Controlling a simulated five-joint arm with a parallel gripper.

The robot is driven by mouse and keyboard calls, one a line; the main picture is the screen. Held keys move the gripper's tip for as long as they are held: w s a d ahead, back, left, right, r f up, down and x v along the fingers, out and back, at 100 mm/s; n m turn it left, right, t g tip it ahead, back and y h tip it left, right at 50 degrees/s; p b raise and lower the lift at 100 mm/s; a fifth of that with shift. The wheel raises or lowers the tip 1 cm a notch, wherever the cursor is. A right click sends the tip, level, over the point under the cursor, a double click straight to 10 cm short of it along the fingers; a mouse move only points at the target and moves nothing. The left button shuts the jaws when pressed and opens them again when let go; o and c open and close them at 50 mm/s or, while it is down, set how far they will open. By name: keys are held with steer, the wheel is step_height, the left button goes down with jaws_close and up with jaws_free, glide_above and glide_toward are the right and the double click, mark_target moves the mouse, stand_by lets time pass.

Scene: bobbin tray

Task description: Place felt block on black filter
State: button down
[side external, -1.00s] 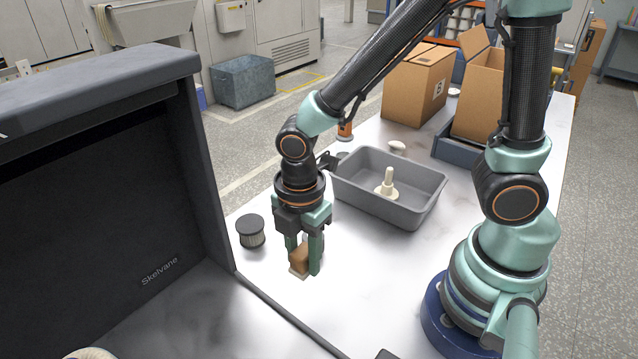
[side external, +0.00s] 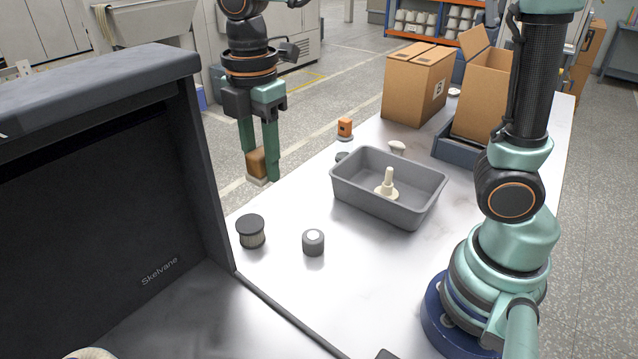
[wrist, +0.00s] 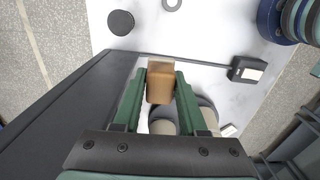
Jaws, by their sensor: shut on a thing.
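My gripper (side external: 261,172) is shut on the felt block (side external: 257,163), a brown block with a pale layer on its lower end. The block is held high, well above the table, with nothing touching it below. In the wrist view, the felt block (wrist: 160,86) sits between the green fingers. The black filter (side external: 251,231), a short pleated cylinder with a black cap, stands upright on the table beside the dark machine. Its top is bare, and it shows as a dark disc (wrist: 121,22) in the wrist view. The gripper is above and apart from it.
A grey cylinder with a white top (side external: 313,242) stands right of the filter. A grey tray (side external: 414,212) holds a cream peg-like piece (side external: 388,184). The tall dark machine (side external: 120,170) borders the table on the left. Cardboard boxes (side external: 412,88) stand at the back.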

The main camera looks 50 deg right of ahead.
step_height(320, 180, up, 2)
glide_above(250, 223)
step_height(250, 223, down, 20)
steer(key=shift+r, duration=0.1)
stand_by(0.4)
steer(key=shift+c, duration=2.3)
jaws_free()
steer(key=shift+f, duration=0.2)
steer(key=shift+r, duration=0.1)
